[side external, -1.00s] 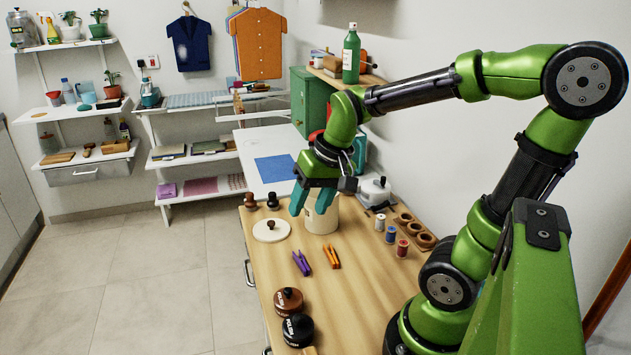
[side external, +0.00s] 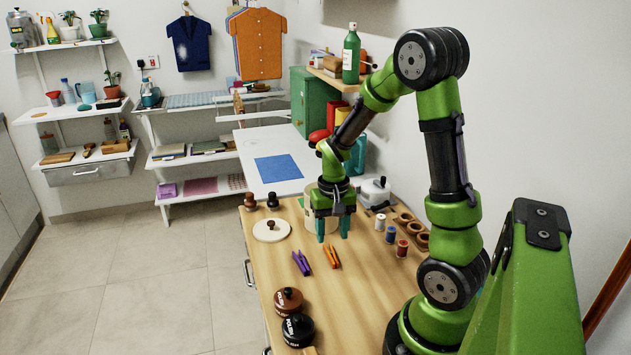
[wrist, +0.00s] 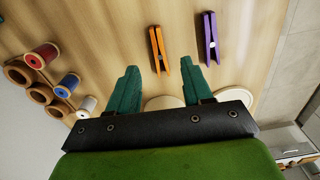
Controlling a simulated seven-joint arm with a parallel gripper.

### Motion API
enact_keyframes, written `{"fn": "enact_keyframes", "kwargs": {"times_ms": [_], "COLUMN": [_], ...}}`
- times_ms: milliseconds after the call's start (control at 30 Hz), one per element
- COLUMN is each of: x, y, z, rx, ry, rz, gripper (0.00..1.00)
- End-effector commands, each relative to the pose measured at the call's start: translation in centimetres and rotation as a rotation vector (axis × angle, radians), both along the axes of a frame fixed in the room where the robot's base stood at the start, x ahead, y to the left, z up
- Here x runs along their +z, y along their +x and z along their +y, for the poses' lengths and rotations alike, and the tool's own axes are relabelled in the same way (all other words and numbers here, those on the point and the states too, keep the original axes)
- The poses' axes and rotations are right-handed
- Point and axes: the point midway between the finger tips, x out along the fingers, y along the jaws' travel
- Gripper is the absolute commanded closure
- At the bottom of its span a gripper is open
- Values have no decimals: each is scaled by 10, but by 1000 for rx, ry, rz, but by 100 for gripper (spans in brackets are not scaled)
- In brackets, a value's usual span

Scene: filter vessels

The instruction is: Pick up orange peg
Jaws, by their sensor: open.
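The orange peg (side external: 331,256) lies flat on the wooden worktop, with the purple peg (side external: 301,263) just to its left. In the wrist view the orange peg (wrist: 159,49) lies ahead of the fingertips, roughly between their lines, and the purple peg (wrist: 208,40) is to its right. My gripper (side external: 333,238) points down above the worktop, a little beyond the orange peg in the side view. Its two teal fingers are spread apart and empty, as the wrist view (wrist: 160,80) also shows. Nothing hides the orange peg.
A cream vessel (side external: 308,213) stands right behind my gripper, partly hidden by it. A round lid (side external: 271,231) lies left. Thread spools (side external: 391,234) and wooden rings (side external: 414,228) stand right. Two dark polish jars (side external: 289,301) stand nearer the front. The worktop around the pegs is clear.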

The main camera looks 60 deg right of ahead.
Motion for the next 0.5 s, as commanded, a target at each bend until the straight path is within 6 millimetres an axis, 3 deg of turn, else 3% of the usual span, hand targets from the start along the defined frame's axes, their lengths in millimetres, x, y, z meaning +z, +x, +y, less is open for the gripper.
{"fn": "enact_keyframes", "kwargs": {"times_ms": [233, 500], "x": [-19, -58], "y": [-1, -1], "z": [0, -2], "rx": [-2, -1], "ry": [2, 2], "rz": [3, 3], "gripper": [50, 50]}}
